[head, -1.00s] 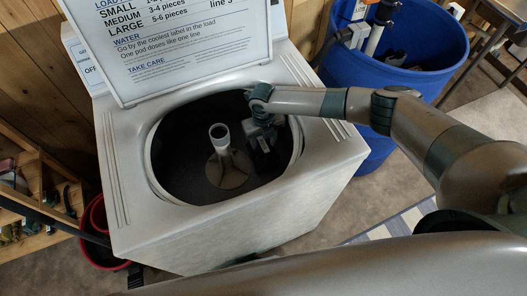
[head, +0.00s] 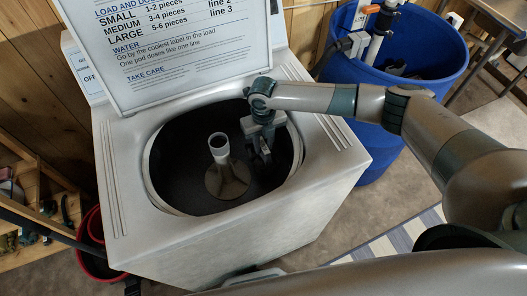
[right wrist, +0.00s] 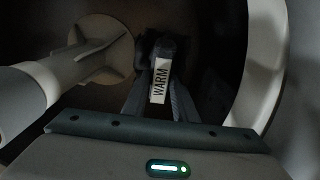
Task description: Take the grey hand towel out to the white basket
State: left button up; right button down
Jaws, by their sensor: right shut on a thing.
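My right gripper (head: 262,145) reaches down inside the open washing machine tub (head: 185,165), right of the central agitator post (head: 219,150). It is shut on a dark grey cloth (right wrist: 180,105) with a white tag reading WARM (right wrist: 159,82), seen between the fingers in the right wrist view. The cloth looks like the grey hand towel; its full shape is lost in the dark tub. My left gripper is not in view. I see no white basket in these frames.
The washer's lid (head: 185,45), with printed load instructions, stands open behind the tub. A blue barrel (head: 390,105) is at the right, with pipes in it. A red bucket (head: 92,262) and a wooden shelf (head: 35,180) are at the left. A striped mat (head: 395,240) lies front right.

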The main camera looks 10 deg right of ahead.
notch_tip(320, 180, up, 13)
jog(key=b, duration=0.2)
jog(key=shift+f+b, duration=0.2)
jog(key=shift+b, duration=0.2)
